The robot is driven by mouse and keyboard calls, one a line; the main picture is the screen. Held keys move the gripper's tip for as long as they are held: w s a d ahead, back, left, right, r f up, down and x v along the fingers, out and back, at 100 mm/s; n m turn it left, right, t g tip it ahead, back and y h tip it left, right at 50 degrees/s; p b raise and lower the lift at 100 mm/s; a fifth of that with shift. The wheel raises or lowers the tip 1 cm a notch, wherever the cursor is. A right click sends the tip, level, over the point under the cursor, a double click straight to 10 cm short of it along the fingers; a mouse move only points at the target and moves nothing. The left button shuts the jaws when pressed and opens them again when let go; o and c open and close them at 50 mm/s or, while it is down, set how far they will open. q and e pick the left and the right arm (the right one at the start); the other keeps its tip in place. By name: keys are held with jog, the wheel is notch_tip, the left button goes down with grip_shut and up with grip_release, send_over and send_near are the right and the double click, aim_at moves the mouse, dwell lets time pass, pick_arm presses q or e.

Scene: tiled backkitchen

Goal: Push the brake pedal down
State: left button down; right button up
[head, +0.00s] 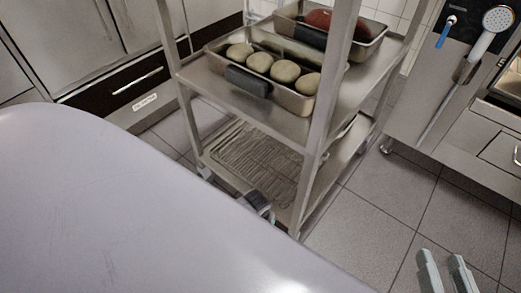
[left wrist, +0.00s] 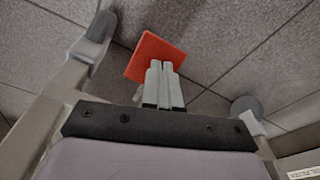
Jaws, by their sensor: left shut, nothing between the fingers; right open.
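In the left wrist view, an orange-red flat pedal (left wrist: 155,56) shows just beyond the fingertips of my left gripper (left wrist: 161,64). The left gripper is shut and empty, and its tips overlap the pedal's lower edge in the picture; I cannot tell whether they touch it. In the head view I cannot make out the pedal. The metal trolley (head: 345,92) stands in the middle there, upright. My right gripper (head: 440,257) is open and empty over the floor at the lower right, apart from the trolley.
The trolley's middle shelf bears a tray (head: 292,102) with several round dough pieces. Another tray (head: 365,52) stands behind it. A caster (left wrist: 96,36) shows left of the pedal and another caster (left wrist: 247,107) right of it. Tiled floor (head: 385,205) right of the trolley is clear.

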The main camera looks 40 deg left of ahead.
pick_arm(q)
jog(key=shift+g, duration=0.3)
jog(key=s, duration=0.1)
jog(key=s+d, duration=0.1)
jog(key=s+p, duration=0.1)
jog(key=shift+s+d+f, duration=0.2)
jog(key=shift+s+d, duration=0.2)
pick_arm(e)
jog(key=shift+r, duration=0.95)
pick_arm(q)
jog(key=shift+r, duration=0.1)
pick_arm(e)
jog(key=shift+r, duration=0.1)
pick_arm(q)
jog(key=shift+r, duration=0.1)
pick_arm(e)
jog(key=shift+r, duration=0.1)
pick_arm(q)
notch_tip(320, 180, up, 8)
jog(key=w+p, duration=0.1)
jog(key=p, duration=0.7)
jog(key=shift+a+r+p, duration=0.25)
jog(key=shift+a+p, duration=0.15)
pick_arm(e)
notch_tip(320, 180, up, 8)
jog(key=d, duration=0.2)
jog(key=shift+s+r, duration=0.2)
jog(key=shift+s, duration=0.05)
